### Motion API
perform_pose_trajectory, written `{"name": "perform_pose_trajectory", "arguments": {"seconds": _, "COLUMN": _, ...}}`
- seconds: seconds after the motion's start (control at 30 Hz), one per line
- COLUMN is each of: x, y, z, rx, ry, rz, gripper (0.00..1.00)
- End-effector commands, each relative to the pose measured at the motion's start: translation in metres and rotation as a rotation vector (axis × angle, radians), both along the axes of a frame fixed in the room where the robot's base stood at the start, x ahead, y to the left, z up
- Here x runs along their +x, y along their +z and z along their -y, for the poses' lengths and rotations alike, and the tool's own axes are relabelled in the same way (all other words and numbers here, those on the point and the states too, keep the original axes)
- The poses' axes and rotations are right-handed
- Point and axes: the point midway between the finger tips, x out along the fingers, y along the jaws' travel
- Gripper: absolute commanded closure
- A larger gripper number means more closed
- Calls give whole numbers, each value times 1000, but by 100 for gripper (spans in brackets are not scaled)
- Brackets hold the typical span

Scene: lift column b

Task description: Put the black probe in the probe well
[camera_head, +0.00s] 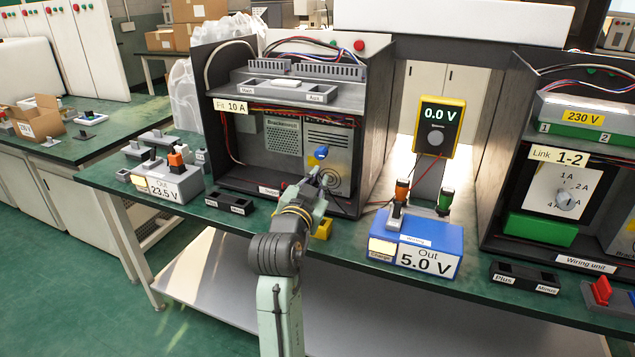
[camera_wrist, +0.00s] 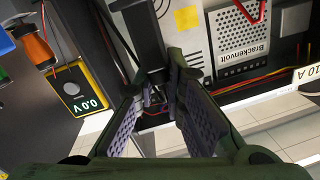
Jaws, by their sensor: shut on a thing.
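My gripper (camera_head: 318,182) is at the front of the open dark cabinet, just below a blue knob (camera_head: 321,152) and in front of a perforated metal unit. In the wrist view its fingers (camera_wrist: 165,92) are close together on a dark, narrow thing that looks like the black probe (camera_wrist: 148,68); the fingers hide part of it. The yellow meter (camera_head: 437,125) reads 0.0 V and also shows in the wrist view (camera_wrist: 80,92). I cannot tell which opening is the probe well.
A blue box (camera_head: 418,245) marked 5.0 V holds orange and green plugs right of my arm. A grey box (camera_head: 165,185) marked 23.5 V stands left. Black two-hole blocks (camera_head: 230,204) lie along the table's front edge. Another cabinet (camera_head: 500,180) stands right. Thin cables cross near my gripper.

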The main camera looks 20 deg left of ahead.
Motion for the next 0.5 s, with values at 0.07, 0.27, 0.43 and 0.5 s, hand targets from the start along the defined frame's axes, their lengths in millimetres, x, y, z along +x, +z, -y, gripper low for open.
{"name": "perform_pose_trajectory", "arguments": {"seconds": 0.07, "x": 0, "y": 0, "z": 0, "rx": 0, "ry": 0, "rz": 0, "gripper": 100}}
{"name": "perform_pose_trajectory", "arguments": {"seconds": 0.27, "x": 1, "y": 0, "z": 3, "rx": -7, "ry": -4, "rz": 0, "gripper": 100}}
{"name": "perform_pose_trajectory", "arguments": {"seconds": 0.43, "x": 2, "y": 0, "z": 8, "rx": -19, "ry": -9, "rz": 1, "gripper": 100}}
{"name": "perform_pose_trajectory", "arguments": {"seconds": 0.5, "x": 2, "y": 0, "z": 9, "rx": -22, "ry": -10, "rz": 1, "gripper": 100}}
